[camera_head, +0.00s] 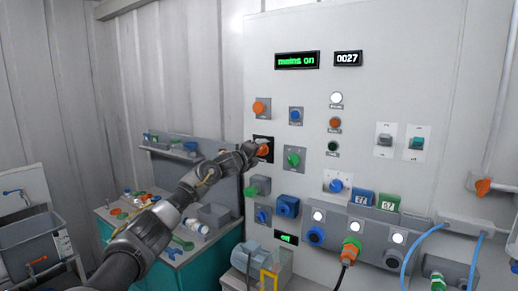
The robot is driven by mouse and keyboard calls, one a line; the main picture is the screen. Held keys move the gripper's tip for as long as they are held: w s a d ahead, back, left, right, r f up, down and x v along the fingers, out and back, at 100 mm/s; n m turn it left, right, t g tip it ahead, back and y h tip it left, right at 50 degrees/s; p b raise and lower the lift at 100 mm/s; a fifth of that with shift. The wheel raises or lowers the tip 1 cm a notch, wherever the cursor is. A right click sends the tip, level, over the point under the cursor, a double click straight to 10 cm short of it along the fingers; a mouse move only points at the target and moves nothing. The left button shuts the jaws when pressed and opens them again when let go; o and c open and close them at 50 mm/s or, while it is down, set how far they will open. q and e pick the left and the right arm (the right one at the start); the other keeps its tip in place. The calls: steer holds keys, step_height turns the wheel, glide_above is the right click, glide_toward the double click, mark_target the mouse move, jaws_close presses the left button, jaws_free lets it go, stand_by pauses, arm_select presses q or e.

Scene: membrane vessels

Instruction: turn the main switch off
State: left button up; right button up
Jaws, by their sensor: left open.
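The main switch, a red-orange knob on a dark plate (268,141), is on the left part of the light grey control panel (380,90). My left gripper (254,150) is at the knob's left side, with its arm coming up from the lower left. The jaws are open, and they are too small here to tell whether they touch the knob. Part of the plate is hidden by the gripper. The green display (297,61) at the top of the panel reads "mains on". My right gripper is not in view.
Close around are an orange knob (259,107), a blue knob (296,115) and a green knob (294,158). Connectors and cables (350,250) stick out lower right. A teal bench (197,265) with loose parts stands at left, beside a grey bin (30,235).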

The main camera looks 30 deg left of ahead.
arm_select(q)
steer(key=shift+w, duration=0.4)
steer(key=c, duration=0.9)
steer(key=shift+c, duration=0.2)
